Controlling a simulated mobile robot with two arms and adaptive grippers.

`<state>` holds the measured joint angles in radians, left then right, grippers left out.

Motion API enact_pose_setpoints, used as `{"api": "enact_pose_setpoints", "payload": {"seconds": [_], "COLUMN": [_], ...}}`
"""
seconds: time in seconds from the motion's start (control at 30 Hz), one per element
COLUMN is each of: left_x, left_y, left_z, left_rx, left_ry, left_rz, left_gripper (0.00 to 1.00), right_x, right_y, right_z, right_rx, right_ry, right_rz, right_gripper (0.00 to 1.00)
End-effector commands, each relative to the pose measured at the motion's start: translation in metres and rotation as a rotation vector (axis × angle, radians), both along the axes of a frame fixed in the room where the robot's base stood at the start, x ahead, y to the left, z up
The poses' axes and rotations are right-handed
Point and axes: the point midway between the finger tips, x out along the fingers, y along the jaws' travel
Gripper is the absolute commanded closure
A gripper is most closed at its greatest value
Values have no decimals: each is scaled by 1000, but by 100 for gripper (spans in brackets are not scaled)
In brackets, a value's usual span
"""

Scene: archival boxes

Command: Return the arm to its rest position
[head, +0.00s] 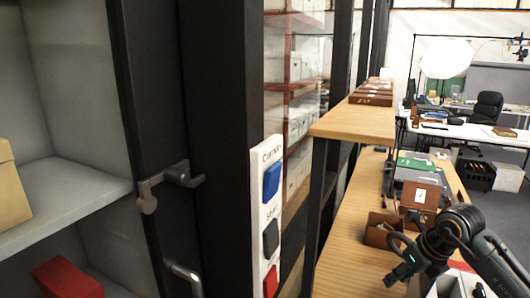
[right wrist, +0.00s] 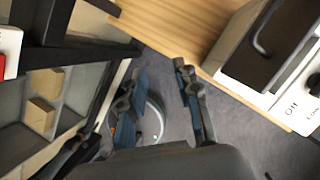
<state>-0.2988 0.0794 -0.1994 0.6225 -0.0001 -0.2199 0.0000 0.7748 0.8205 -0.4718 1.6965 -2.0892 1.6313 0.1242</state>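My right arm (head: 485,255) comes in from the lower right of the head view, bent at a dark joint. My right gripper (head: 400,262) is in front of the wooden counter, at its lower right. In the right wrist view my right gripper (right wrist: 158,85) has its two fingers apart, with nothing between them but the grey floor and a round dark shape behind. It holds nothing. My left gripper is in neither view.
A dark-framed cabinet (head: 222,120) with handles fills the left. A panel with blue, black and red switches (head: 265,215) stands beside it. The wooden counter (head: 345,255) bears a brown box (head: 383,230) near my right gripper. Desks and a chair (head: 487,108) are farther back.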

Motion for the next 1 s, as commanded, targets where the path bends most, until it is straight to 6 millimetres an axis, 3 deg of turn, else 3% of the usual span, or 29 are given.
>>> {"api": "enact_pose_setpoints", "payload": {"seconds": [0.37, 0.53, 0.67, 0.77, 0.8, 0.9, 1.0], "left_x": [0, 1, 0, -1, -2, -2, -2], "left_y": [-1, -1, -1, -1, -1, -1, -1], "left_z": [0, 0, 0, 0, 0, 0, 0], "left_rx": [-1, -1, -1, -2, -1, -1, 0], "left_ry": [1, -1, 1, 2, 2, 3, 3], "left_rz": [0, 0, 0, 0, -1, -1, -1], "left_gripper": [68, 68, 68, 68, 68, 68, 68], "right_x": [0, 1, 4, 9, 10, 1, -25], "right_y": [63, 108, 138, 146, 142, 119, 96], "right_z": [-52, -84, -115, -159, -183, -254, -320], "right_rx": [342, 648, 956, 1243, 1354, 1543, 1608], "right_ry": [73, 127, 175, 218, 233, 251, 257], "right_rz": [17, -50, -204, -465, -612, -1010, -1343], "right_gripper": [68, 68, 68, 68, 68, 68, 68]}}
